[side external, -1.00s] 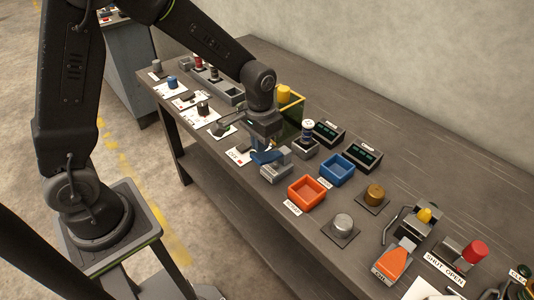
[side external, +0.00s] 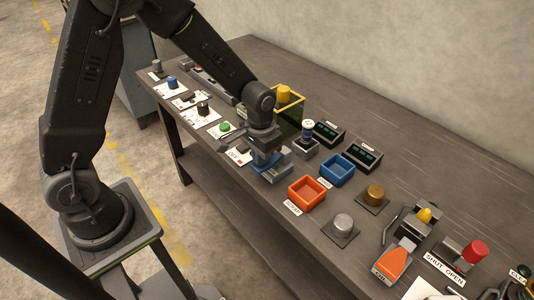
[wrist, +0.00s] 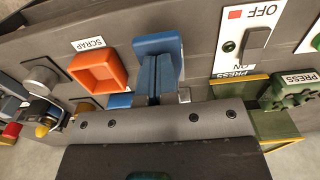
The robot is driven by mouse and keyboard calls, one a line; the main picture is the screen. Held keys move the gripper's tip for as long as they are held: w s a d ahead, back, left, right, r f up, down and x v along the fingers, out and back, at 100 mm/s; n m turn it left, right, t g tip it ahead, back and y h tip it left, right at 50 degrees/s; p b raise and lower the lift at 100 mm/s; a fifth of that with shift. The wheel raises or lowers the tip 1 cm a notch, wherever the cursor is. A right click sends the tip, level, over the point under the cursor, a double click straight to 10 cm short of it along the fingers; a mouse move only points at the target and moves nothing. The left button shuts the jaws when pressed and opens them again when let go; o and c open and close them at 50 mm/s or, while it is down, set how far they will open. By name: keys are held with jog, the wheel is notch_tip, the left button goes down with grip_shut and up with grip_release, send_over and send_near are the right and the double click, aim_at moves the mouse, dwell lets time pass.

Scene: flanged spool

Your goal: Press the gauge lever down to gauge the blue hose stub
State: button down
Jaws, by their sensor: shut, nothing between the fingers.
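The blue lever (side external: 262,161) is on a grey gauge block (side external: 277,174) near the table's front edge. In the wrist view the lever's blue paddle (wrist: 156,45) shows just beyond my fingertips. My gripper (wrist: 160,62) is shut and empty, with its fingers pointing onto or just over the lever; I cannot tell whether they touch. In the side view my gripper (side external: 265,152) is low over the lever and hides part of it. How far the lever is tilted is unclear. I cannot pick out the blue hose stub with certainty.
An orange tray (side external: 306,193) labelled SCRAP and a blue tray (side external: 337,169) stand right of the gauge. A spool-like part on a stand (side external: 307,137) and two dark display boxes (side external: 328,133) are behind. A green button (side external: 224,127) and switch card (side external: 239,155) lie left.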

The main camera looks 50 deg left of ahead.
jog(key=shift+f, duration=0.85)
jog(key=shift+r, duration=4.05)
jog(key=shift+r, duration=0.1)
jog(key=s+r+t, duration=0.5)
jog(key=s+r, duration=1)
jog(key=s, duration=0.2)
jog(key=shift+s+a+r+t, duration=0.15)
jog(key=shift+s+a+t, duration=0.15)
jog(key=shift+a, duration=0.15)
